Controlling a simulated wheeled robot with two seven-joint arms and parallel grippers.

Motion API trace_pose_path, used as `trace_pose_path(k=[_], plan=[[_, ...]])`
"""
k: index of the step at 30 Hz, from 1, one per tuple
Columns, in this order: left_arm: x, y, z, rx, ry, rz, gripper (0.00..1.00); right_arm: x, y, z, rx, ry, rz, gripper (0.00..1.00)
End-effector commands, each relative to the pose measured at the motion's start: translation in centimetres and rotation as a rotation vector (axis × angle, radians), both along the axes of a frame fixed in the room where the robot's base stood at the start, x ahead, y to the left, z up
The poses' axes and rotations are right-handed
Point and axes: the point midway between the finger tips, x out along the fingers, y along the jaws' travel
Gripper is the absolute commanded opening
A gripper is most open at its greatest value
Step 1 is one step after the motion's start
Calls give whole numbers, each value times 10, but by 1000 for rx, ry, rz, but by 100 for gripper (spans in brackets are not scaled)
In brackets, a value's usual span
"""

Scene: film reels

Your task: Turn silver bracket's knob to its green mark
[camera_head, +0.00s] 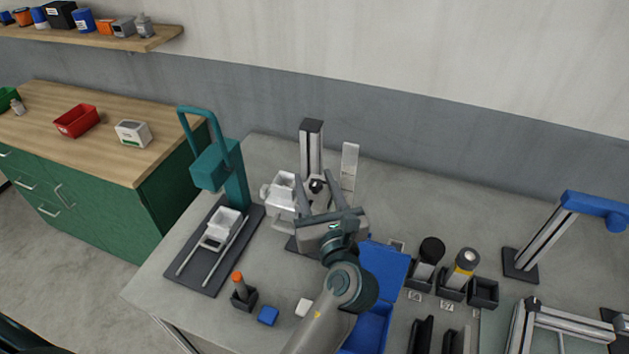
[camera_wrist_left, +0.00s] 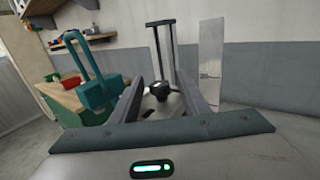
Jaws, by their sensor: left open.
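A black knob (camera_head: 317,186) sits low in front of an upright silver bracket post (camera_head: 312,143) with a dark cap. The knob (camera_wrist_left: 160,91) and the post (camera_wrist_left: 166,45) also show in the left wrist view. My left gripper (camera_head: 317,180) is open, with its two fingers on either side of the knob. In the left wrist view the fingers (camera_wrist_left: 163,88) show gaps to the knob, and I see no contact. I cannot make out a green mark or the knob's pointer. The gripper's body hides the bracket's lower part. My right gripper is not in view.
A pale upright plate (camera_head: 349,165) stands right of the post. A white block-like fixture (camera_head: 281,193) is close on the left. A teal press (camera_head: 217,165) stands further left. A blue box (camera_head: 387,265) with an open lid lies near my left arm.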

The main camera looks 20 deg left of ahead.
Motion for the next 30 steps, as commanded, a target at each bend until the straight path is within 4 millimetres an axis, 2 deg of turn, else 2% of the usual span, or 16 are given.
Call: trace_pose_path(k=[2, 3, 8, 20, 30], plan=[[0, 0, 0, 0, 0, 0, 42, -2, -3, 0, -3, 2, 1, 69], [0, 0, 0, 0, 0, 0, 37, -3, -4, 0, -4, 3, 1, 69], [0, 0, 0, 0, 0, 0, 0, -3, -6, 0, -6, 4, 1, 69], [0, 1, 1, 2, 1, -37, 0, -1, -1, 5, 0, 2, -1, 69], [0, 1, 2, 5, 0, -203, 0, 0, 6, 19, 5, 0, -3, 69]])
